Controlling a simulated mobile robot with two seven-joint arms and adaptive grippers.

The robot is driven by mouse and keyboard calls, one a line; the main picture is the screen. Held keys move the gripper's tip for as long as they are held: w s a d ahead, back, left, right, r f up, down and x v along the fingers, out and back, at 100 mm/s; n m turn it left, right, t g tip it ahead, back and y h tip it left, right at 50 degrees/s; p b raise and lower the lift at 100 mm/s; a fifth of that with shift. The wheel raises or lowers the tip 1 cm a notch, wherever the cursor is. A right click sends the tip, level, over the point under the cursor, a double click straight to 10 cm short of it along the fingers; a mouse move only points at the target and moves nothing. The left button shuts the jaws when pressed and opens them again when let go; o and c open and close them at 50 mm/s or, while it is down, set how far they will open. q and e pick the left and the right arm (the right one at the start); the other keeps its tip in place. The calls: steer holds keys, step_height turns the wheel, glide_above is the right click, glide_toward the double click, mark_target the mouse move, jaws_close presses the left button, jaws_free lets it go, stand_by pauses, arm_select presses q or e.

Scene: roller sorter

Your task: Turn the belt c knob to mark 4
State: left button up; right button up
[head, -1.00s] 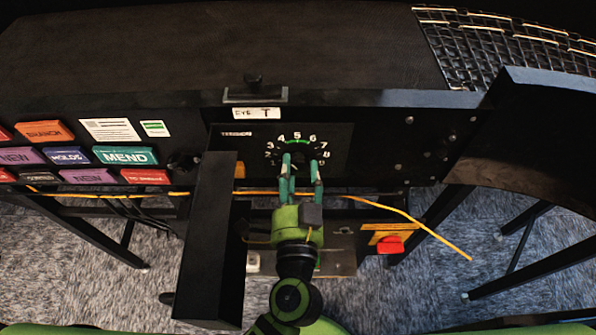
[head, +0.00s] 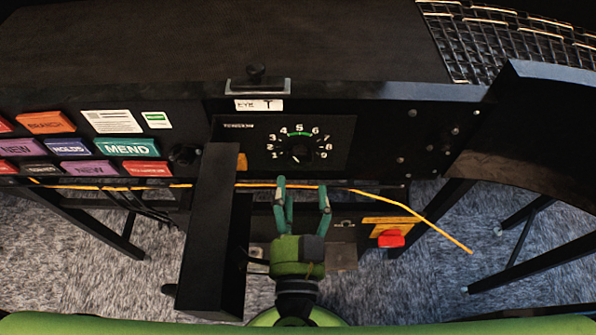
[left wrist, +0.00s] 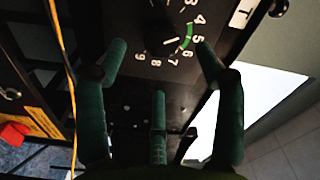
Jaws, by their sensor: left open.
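The dark round knob (head: 299,150) sits on a black panel, inside a dial of white numbers 1 to 9 with a green arc around 5. A small white pointer line shows on the knob, but I cannot tell exactly which mark it points at. The knob also shows in the left wrist view (left wrist: 160,36), with the dial turned on its side. My left gripper (head: 302,186) is open and empty just below the dial, its fingers pointing up toward it, apart from the knob. Its fingers also frame the dial in the left wrist view (left wrist: 160,62). My right gripper is not in view.
A dark box-like beam (head: 212,235) juts out left of my gripper. A yellow cable (head: 380,199) runs across below the dial. A red button (head: 391,238) is at the lower right. Coloured labels (head: 128,147) cover the left panel. A white tag with T (head: 259,105) is above.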

arm_select(q)
steer(key=s, duration=0.6)
steer(key=shift+w, duration=0.1)
stand_by(0.3)
